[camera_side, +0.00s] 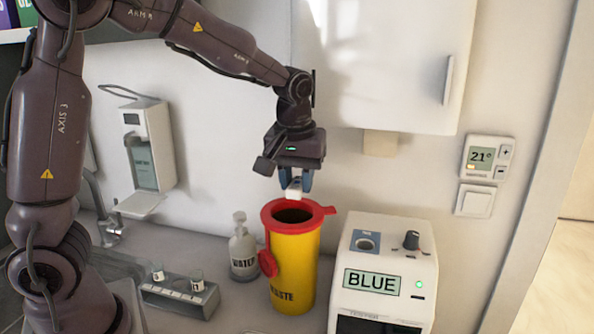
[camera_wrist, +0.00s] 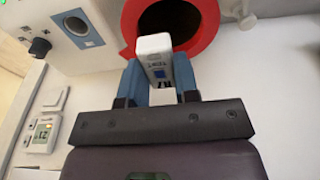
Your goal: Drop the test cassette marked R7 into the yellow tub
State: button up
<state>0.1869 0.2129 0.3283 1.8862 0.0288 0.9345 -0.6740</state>
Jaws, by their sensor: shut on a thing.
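My gripper (camera_side: 296,184) is shut on a small white test cassette (camera_side: 293,188), held in the air just above the yellow tub. In the wrist view the cassette (camera_wrist: 156,55) sits between the blue fingers of my gripper (camera_wrist: 160,82). It has a blue patch and small dark print; I cannot read R7 on it. The yellow tub (camera_side: 294,265) stands upright on the counter, with a red rim, an open dark mouth and the word WASTE. In the wrist view its red rim (camera_wrist: 208,15) and opening lie just beyond the cassette.
A white device (camera_side: 385,262) with a BLUE display and a knob stands right of the tub. A WATER bottle (camera_side: 242,250) is close on its left. A grey rack (camera_side: 180,294) with small vials sits further left. A wall cabinet (camera_side: 385,60) hangs behind.

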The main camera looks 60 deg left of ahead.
aim_at(296, 187)
jog(key=o, duration=1)
jog(key=shift+c, duration=0.2)
notch_tip(296, 187, up, 13)
jog(key=s+d, duration=0.1)
jog(key=shift+s+d, duration=0.15)
jog(key=shift+s, duration=0.05)
jog(key=s+d+f+m+t, duration=0.1)
jog(key=s+f+m, duration=0.1)
jog(key=s, duration=0.3)
jog(key=s+d+f+m+t, duration=0.1)
jog(key=s+f+m+t, duration=0.1)
jog(key=s+m, duration=0.2)
jog(key=s+d+f+m+t+h, duration=0.1)
jog(key=s+d+f+m, duration=0.1)
jog(key=s, duration=0.5)
jog(key=shift+s+f+m, duration=0.15)
jog(key=shift+s+m, duration=0.25)
jog(key=shift+m, duration=0.1)
